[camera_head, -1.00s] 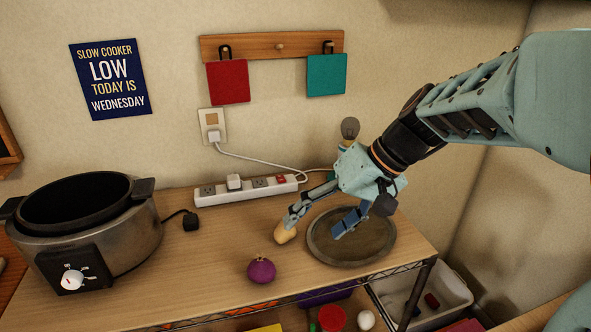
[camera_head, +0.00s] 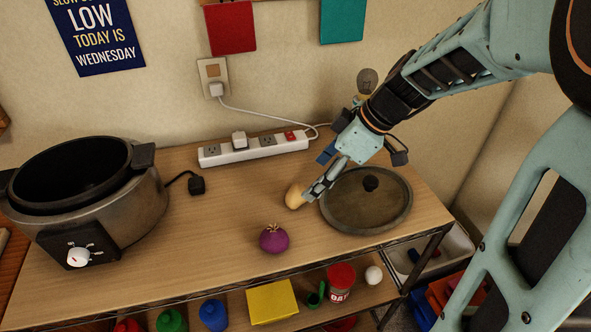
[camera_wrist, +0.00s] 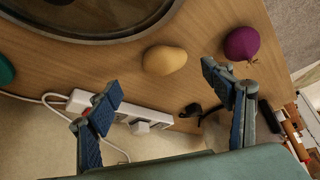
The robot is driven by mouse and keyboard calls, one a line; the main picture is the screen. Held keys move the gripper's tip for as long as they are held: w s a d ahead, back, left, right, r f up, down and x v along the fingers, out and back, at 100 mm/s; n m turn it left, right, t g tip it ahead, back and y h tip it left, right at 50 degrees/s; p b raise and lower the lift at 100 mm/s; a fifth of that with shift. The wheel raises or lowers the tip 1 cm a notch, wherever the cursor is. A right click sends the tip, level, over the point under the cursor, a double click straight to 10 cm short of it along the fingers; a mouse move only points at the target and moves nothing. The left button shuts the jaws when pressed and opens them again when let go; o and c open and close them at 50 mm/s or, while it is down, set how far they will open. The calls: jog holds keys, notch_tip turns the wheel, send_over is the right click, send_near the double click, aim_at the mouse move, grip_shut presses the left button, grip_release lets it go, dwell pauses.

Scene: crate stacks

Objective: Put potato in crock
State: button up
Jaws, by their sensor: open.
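The potato (camera_head: 294,197), yellow-tan, lies on the wooden shelf top, left of the round lid. It also shows in the wrist view (camera_wrist: 165,60), beyond and between the lines of my two fingers. The crock (camera_head: 72,176) is the black, open, empty-looking pot in the slow cooker (camera_head: 110,218) at the far left; its floor is partly hidden. My gripper (camera_head: 317,175) is open and empty. It is just right of and behind the potato, with one finger beside it in the head view; I cannot tell whether they touch. The fingers also show in the wrist view (camera_wrist: 163,92).
A purple onion (camera_head: 274,239) lies left of the lid (camera_head: 340,220). A white power strip (camera_head: 250,151) runs along the wall behind, and a black plug (camera_head: 196,186) lies beside the cooker. The top between cooker and onion is clear. A lower shelf holds several items.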

aim_at(302, 191)
jog(key=shift+x, duration=0.95)
jog(key=x, duration=0.4)
jog(key=shift+s+a+f, duration=0.1)
jog(key=shift+s+a, duration=0.1)
jog(key=shift+s, duration=0.2)
jog(key=shift+w+a+f, duration=0.15)
jog(key=shift+a+f, duration=0.1)
jog(key=shift+f, duration=0.25)
jog(key=shift+c, duration=0.7)
jog(key=c, duration=1.3)
jog(key=shift+r, duration=0.1)
